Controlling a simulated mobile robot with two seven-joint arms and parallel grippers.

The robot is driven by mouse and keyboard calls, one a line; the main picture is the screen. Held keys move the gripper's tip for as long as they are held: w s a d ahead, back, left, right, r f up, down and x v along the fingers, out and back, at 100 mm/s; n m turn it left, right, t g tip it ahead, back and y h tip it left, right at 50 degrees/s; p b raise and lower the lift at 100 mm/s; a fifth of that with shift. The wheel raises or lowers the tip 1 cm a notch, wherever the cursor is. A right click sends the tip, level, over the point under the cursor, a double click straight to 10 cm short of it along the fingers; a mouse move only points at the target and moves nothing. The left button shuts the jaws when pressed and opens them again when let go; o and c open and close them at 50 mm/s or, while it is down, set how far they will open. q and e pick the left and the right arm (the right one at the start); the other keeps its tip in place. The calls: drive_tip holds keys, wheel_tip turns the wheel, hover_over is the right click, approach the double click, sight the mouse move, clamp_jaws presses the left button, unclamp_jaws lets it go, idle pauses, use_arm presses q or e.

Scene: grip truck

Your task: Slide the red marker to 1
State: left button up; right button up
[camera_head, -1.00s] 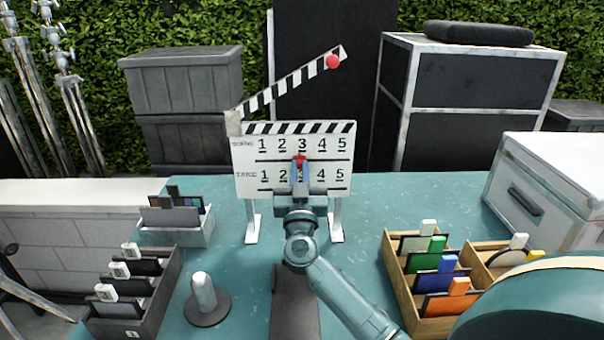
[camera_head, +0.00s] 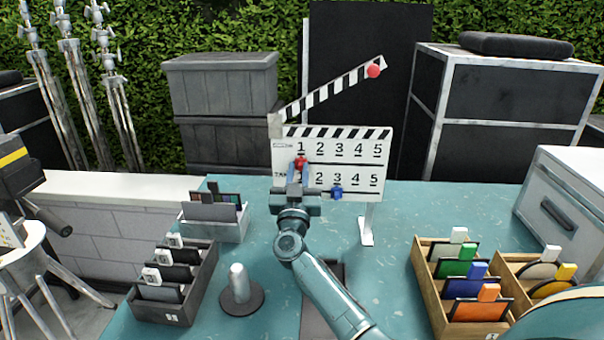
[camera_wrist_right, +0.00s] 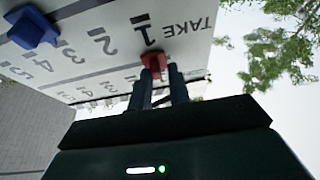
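The white clapperboard (camera_head: 282,150) stands on the table, with a SCENE row of numbers above a TAKE row. The red marker (camera_head: 301,162) is on the upper row's track, just below the 1. My right gripper (camera_head: 298,172) is in front of the board with its fingers around the red marker. In the right wrist view the red marker (camera_wrist_right: 153,62) sits between the fingertips (camera_wrist_right: 160,72). The blue marker (camera_head: 337,192) is on the lower track under the 3. My right gripper hides the lower row's 1. My left gripper is not in view.
A wooden box (camera_head: 419,283) with coloured cards is at right. A dark tray (camera_head: 206,284) of cards, a grey card holder (camera_head: 200,231) and a round-based knob (camera_head: 240,296) are at left. The table (camera_head: 390,270) is clear right of the board's front.

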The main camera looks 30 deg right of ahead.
drive_tip(key=shift+o, duration=1.4)
drive_tip(key=shift+w+a, duration=0.1)
drive_tip(key=shift+a, duration=0.1)
drive_tip(key=shift+o, duration=0.2)
drive_tip(key=shift+d, duration=0.1)
drive_tip(key=v, duration=1.3)
drive_tip(key=shift+b, duration=0.45)
drive_tip(key=shift+f, duration=0.15)
